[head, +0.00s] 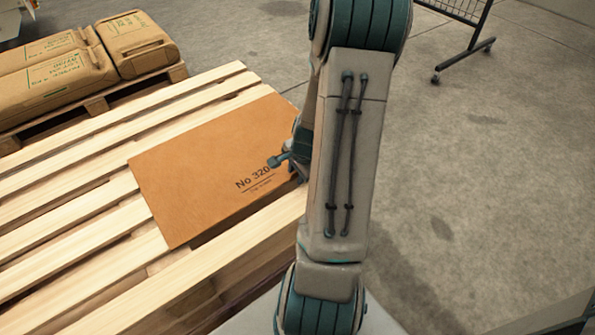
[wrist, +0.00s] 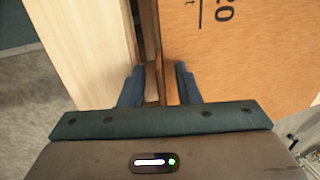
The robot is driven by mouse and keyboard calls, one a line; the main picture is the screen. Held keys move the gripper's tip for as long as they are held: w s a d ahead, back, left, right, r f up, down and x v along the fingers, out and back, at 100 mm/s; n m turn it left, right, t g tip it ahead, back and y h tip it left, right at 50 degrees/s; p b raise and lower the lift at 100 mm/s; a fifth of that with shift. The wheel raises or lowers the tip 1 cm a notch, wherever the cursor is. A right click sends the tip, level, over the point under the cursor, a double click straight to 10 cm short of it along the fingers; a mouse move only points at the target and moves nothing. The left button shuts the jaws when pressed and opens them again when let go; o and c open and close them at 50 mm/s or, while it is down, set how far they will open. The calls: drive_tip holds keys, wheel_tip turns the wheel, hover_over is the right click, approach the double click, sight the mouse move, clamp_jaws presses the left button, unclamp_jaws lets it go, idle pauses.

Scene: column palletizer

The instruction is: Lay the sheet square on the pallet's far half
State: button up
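The sheet (head: 195,180) is a flat orange-brown rectangle printed "No 320". It lies across the slats of the wooden pallet (head: 45,195), its long edges running roughly along the slats. In the wrist view, the sheet (wrist: 250,55) fills the upper right, beside a pale slat (wrist: 85,45). My gripper (wrist: 160,86) is at the sheet's edge near the print, two dark fingers with a narrow gap between them. Whether the edge is pinched between them is unclear. In the head view my arm hides most of the gripper and the sheet's right corner.
Brown paper sacks (head: 55,80) lie on another pallet (head: 95,104) at the upper left, close behind this one. A wheeled wire-mesh cart (head: 465,15) stands at the upper right. The concrete floor (head: 480,160) to the right is clear.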

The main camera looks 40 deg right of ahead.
drive_tip(key=shift+r, duration=0.15)
drive_tip(key=p+v, duration=0.5)
drive_tip(key=v, duration=0.8)
drive_tip(key=shift+r, duration=0.3)
drive_tip(key=shift+s, duration=0.15)
drive_tip(key=s+a+r+n+p, duration=0.2)
drive_tip(key=a+r+n+p, duration=0.4)
drive_tip(key=r+p, duration=0.3)
drive_tip(key=s+a+r+n+p, duration=0.2)
drive_tip(key=a+r+n+p, duration=0.4)
drive_tip(key=r, duration=1.2)
drive_tip(key=s+a+r+n+p, duration=0.2)
drive_tip(key=a+r+n+p, duration=0.3)
drive_tip(key=a+r+p, duration=0.4)
wheel_tip(320, 180, up, 4)
drive_tip(key=p, duration=0.2)
drive_tip(key=shift+s+a+r+n+p, duration=0.25)
drive_tip(key=shift+s+n+p, duration=0.05)
drive_tip(key=shift+s+n, duration=0.1)
